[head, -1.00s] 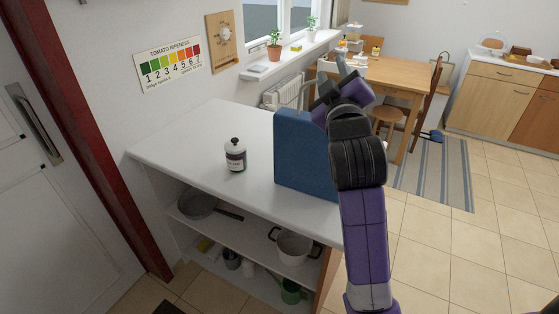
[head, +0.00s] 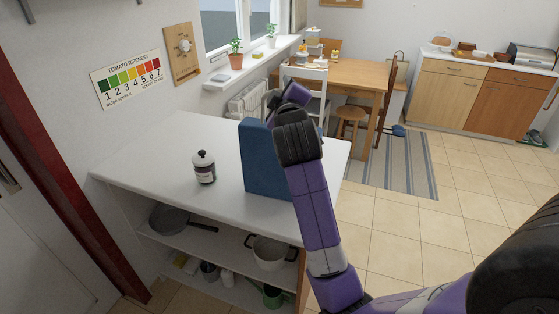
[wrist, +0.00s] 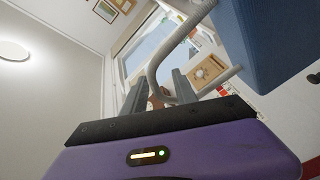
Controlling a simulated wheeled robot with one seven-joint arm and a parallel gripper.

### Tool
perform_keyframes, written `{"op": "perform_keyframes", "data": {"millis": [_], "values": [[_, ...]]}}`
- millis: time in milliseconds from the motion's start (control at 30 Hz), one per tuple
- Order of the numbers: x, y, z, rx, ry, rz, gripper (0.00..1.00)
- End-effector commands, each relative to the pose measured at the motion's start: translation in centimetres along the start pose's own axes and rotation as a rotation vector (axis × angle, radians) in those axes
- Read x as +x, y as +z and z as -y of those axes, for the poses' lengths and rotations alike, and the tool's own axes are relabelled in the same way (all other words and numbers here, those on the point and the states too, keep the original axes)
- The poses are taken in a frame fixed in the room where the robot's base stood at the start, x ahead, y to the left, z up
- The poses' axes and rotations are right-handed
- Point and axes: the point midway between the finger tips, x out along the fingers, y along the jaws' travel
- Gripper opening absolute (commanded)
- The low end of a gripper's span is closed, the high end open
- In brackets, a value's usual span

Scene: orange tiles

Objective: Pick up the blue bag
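The blue bag (head: 260,165) stands upright on the white counter (head: 150,155), its right part hidden behind my arm. In the wrist view the blue bag (wrist: 275,40) fills the upper right, and a grey looped handle (wrist: 177,44) reaches from it toward my fingers. My gripper (wrist: 160,92) is open, its two grey fingers apart. The bend of the handle appears in the gap between them; I cannot tell whether it touches either finger. In the head view my gripper (head: 270,101) is at the bag's top, mostly hidden by my own wrist.
A pan (head: 170,220) and a white pot (head: 268,253) sit on the shelf below. A wooden table (head: 345,76) and chairs stand behind. Tiled floor is clear at right.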

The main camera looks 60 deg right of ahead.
Motion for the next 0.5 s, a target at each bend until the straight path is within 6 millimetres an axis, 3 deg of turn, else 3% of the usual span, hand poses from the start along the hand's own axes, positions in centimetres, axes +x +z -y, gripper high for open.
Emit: {"op": "perform_keyframes", "data": {"millis": [133, 367, 500], "values": [[1.13, 0.05, -0.04, 0.0, 0.0, 0.001, 0.34], [1.2, 0.05, 0.04, 0.0, 0.0, 0.0, 0.34], [1.18, 0.04, 0.03, 0.0, 0.0, -0.001, 0.07]]}}
